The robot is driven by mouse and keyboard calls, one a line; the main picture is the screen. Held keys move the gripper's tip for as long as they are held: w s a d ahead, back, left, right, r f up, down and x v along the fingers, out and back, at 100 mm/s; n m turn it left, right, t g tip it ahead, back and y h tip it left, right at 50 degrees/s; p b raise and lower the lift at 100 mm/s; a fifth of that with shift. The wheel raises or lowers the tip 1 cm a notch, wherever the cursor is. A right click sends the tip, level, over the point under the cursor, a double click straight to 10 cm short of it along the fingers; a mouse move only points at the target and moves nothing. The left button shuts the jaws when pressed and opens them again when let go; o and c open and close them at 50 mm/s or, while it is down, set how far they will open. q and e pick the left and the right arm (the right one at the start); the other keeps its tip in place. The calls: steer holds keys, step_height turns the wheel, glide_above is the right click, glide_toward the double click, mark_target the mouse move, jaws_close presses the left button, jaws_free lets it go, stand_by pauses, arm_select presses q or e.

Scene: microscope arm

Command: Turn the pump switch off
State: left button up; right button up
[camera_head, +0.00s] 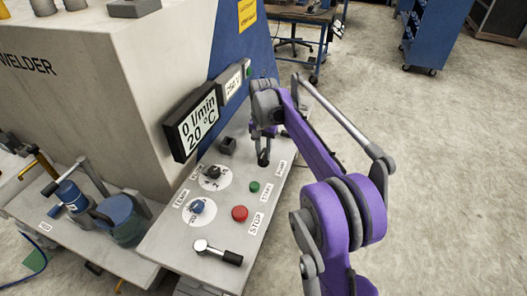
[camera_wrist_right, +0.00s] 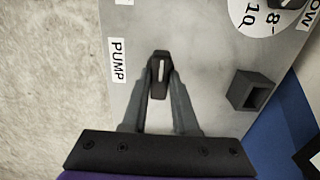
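The pump switch is a small black knob with a white line, beside the PUMP label (camera_wrist_right: 118,62). In the right wrist view the pump switch (camera_wrist_right: 160,72) sits between the two fingertips, its white line running along the picture's vertical. My right gripper (camera_head: 263,150) is at the panel's far end, pointing down over the switch. In the wrist view my right gripper (camera_wrist_right: 160,85) has its fingertips against both sides of the knob. The display (camera_head: 197,122) reads 0 l/min and 20 °C. My left gripper is not in view.
The sloped grey panel carries a red stop button (camera_head: 239,213), a green start button (camera_head: 254,187), a black dial (camera_head: 212,172), a blue dial (camera_head: 197,207) and a lever (camera_head: 218,252). A square black socket (camera_wrist_right: 252,92) stands close to the gripper. Open floor lies right.

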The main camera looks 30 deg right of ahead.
jaws_close()
steer(key=shift+n, duration=0.4)
steer(key=n+p, duration=0.1)
steer(key=n, duration=0.2)
steer(key=shift+r+n, duration=0.1)
steer(key=shift+n, duration=0.3)
steer(key=n, duration=0.4)
steer(key=shift+p, duration=0.3)
steer(key=n, duration=0.5)
steer(key=shift+n+p, duration=0.4)
steer(key=shift+n, duration=1.8)
steer(key=o, duration=0.7)
jaws_free()
